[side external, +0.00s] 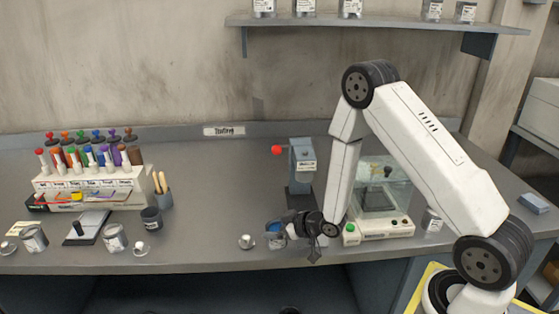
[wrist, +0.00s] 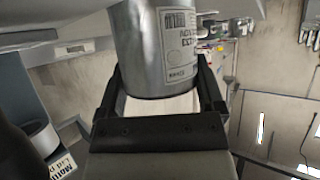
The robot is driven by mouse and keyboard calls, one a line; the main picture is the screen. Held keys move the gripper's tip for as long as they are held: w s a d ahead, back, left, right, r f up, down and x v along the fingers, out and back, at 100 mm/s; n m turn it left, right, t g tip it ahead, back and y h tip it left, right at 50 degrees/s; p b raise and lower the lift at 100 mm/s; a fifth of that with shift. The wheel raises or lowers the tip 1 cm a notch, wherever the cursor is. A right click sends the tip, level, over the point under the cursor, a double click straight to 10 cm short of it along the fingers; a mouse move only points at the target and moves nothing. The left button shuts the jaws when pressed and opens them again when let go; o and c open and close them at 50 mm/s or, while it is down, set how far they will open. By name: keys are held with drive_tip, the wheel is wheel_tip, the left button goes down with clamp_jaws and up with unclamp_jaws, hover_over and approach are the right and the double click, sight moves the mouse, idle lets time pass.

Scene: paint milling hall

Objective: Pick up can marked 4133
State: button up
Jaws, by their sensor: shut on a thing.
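A silver metal can with a white printed label (wrist: 160,50) is between the two dark fingers of my gripper (wrist: 158,86) in the wrist view. My gripper is shut on this can. The label shows lines of dark print, too blurred and angled to read a number. In the side view, a can with blue at its open top (side external: 274,236) is at my gripper (side external: 290,229), low over the front of the bench. I cannot tell whether it touches the bench.
A dark press with a red ball handle (side external: 302,165) stands behind. A glass-cased balance (side external: 380,228) is to the right; cans and a bottle rack (side external: 90,185) are left.

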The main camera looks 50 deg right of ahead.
drive_tip(key=shift+r, duration=0.15)
wheel_tip(320, 180, up, 10)
idle(1.1)
idle(0.5)
